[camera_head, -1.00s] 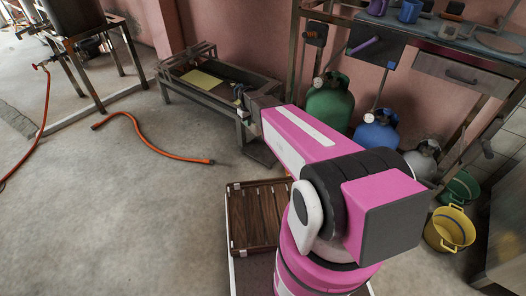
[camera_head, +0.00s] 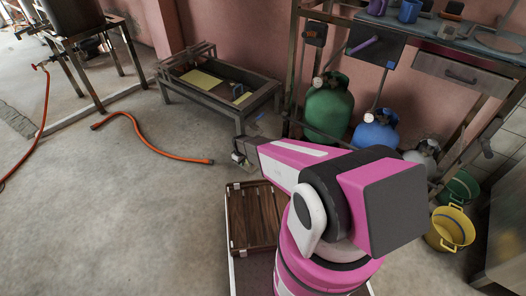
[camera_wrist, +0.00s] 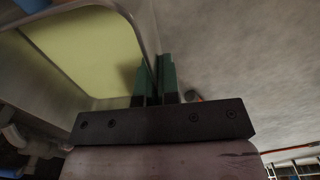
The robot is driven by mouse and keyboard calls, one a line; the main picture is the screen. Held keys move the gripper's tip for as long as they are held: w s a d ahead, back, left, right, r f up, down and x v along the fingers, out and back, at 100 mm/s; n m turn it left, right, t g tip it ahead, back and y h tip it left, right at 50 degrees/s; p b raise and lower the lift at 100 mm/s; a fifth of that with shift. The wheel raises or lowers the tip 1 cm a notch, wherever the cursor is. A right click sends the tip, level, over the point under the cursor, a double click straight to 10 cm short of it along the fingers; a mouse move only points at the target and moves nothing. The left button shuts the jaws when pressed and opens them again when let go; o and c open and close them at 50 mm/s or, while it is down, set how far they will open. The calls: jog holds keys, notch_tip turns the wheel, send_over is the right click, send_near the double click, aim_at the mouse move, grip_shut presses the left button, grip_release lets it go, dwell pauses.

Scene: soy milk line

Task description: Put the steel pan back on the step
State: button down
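My gripper (camera_head: 243,160) hangs over the floor in front of the low metal bench (camera_head: 190,96), small and partly hidden by my arm in the head view. In the wrist view its green-padded fingers (camera_wrist: 156,80) stand close together with a narrow dark gap; I cannot tell whether anything thin is between them. Beside them on the left is a rounded metal rim (camera_wrist: 137,28) around a flat yellow-green surface (camera_wrist: 85,50); I cannot tell whether this is the steel pan. A yellow sheet (camera_head: 202,79) lies in the bench's recess. I cannot clearly identify the step.
A brown slatted wooden crate (camera_head: 254,215) lies low near my arm. An orange hose (camera_head: 140,135) lies on the floor at left. Green (camera_head: 328,108) and blue (camera_head: 376,132) gas cylinders stand by the wall. A yellow bucket (camera_head: 449,230) is at right. Floor at left front is clear.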

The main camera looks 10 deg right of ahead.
jog(key=w+d+f, duration=0.1)
jog(key=w+d, duration=0.2)
jog(key=w+d+f, duration=0.1)
jog(key=w+d, duration=0.1)
jog(key=d, duration=0.1)
jog(key=w+d+f, duration=0.1)
jog(key=w+d, duration=0.2)
jog(key=shift+w+d+f, duration=0.2)
jog(key=shift+w+f, duration=0.1)
jog(key=shift+w, duration=0.05)
jog(key=w+d, duration=0.1)
jog(key=w+d+f, duration=0.1)
jog(key=w+d, duration=0.1)
jog(key=shift+f, duration=0.2)
jog(key=shift+f, duration=0.1)
jog(key=c, duration=1.4)
grip_release()
jog(key=shift+f, duration=0.1)
jog(key=shift+o, duration=0.2)
jog(key=shift+s, duration=0.1)
